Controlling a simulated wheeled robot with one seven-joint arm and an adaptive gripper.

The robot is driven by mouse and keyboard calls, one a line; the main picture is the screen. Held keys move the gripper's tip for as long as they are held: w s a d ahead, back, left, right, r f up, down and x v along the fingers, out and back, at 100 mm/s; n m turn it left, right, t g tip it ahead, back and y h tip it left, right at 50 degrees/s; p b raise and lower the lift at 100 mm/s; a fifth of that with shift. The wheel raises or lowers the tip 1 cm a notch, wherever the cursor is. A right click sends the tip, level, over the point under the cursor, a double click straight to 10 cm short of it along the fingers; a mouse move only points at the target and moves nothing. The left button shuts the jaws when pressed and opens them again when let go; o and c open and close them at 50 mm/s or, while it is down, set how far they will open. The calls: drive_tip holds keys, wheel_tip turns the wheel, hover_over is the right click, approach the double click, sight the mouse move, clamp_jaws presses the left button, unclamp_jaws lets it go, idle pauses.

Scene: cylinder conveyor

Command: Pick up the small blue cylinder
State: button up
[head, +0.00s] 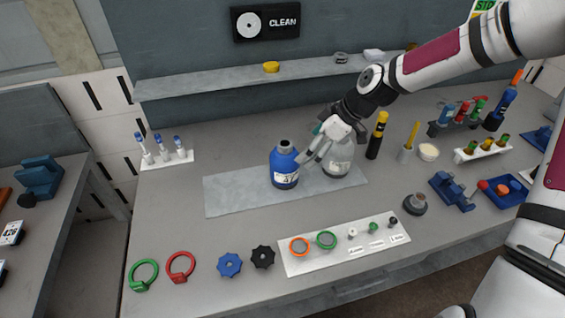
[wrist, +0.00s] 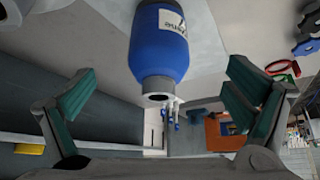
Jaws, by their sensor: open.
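The small blue cylinder is a blue bottle-like container (head: 285,170) with a dark neck and a white label. It stands upright on the grey mat (head: 235,195). In the wrist view the blue container (wrist: 160,50) appears upside down, centred between my fingers and beyond their tips. My gripper (head: 312,145) is open and empty, close to the right of the container. In the wrist view the green-padded fingers are spread wide on both sides. I cannot tell whether a finger touches it.
A clear labelled bottle (head: 337,162) stands on the mat just right of the blue container, partly hidden by my gripper. A black-and-yellow cylinder (head: 377,137) stands farther right. A white rack (head: 166,158) is at left. The mat's left part is clear.

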sight(284, 166)
drive_tip(key=x, duration=1.1)
drive_tip(key=shift+a+p, duration=0.3)
drive_tip(key=shift+p, duration=0.1)
drive_tip(key=shift+w+a+f, duration=0.2)
drive_tip(key=shift+w+f, duration=0.05)
drive_tip(key=shift+f, duration=0.25)
drive_tip(key=c, duration=2)
drive_tip(key=shift+r, duration=0.1)
drive_tip(key=shift+c, duration=0.2)
